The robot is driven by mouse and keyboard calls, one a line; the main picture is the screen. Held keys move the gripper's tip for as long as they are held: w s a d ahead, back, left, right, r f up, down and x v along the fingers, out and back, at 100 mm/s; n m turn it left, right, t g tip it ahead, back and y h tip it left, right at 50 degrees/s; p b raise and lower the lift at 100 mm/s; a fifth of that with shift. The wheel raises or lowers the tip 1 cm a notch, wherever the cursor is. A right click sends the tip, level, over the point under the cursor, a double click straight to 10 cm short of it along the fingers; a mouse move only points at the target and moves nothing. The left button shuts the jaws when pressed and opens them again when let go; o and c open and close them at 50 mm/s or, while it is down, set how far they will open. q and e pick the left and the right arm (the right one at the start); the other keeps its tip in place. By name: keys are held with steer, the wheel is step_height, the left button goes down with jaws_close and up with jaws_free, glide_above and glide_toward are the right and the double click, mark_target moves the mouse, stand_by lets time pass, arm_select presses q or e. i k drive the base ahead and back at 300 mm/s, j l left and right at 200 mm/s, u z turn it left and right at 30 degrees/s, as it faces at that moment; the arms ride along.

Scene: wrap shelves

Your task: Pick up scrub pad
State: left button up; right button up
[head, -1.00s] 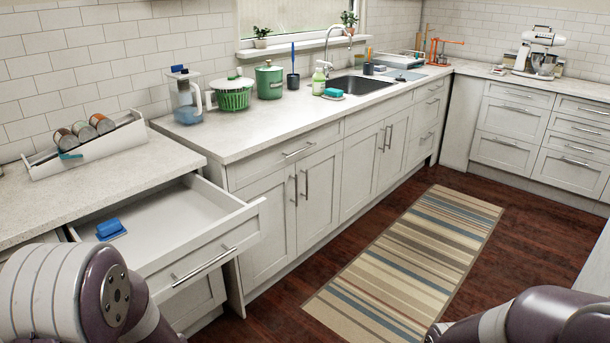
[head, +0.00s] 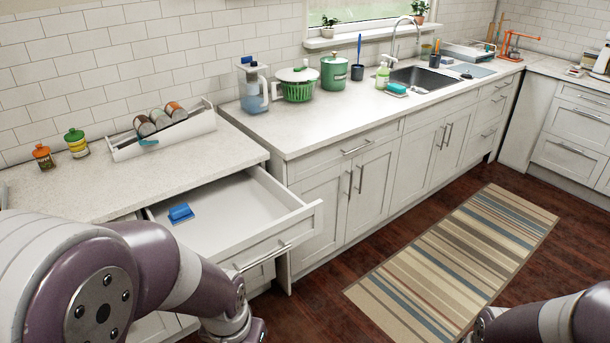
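A teal pad that looks like the scrub pad (head: 397,87) lies on a small white dish on the counter, left of the sink. A small blue object (head: 180,213) lies in the open drawer (head: 240,205); I cannot tell exactly what it is. My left arm comes in at the lower left in front of the drawer, with its gripper below the frame. My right arm shows only at the lower right corner, with its gripper out of view. Neither arm touches the teal pad or the blue object.
A green soap bottle (head: 382,76) stands beside the pad, and the sink (head: 422,79) is to its right. The drawer juts out. A striped rug (head: 460,265) lies on open floor.

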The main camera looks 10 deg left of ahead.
mark_target(179, 215)
steer(key=j+u, duration=0.1)
steer(key=u, duration=0.3)
steer(key=j+u, duration=0.15)
steer(key=u, duration=0.2)
steer(key=j+u, duration=0.1)
steer(key=u, duration=0.3)
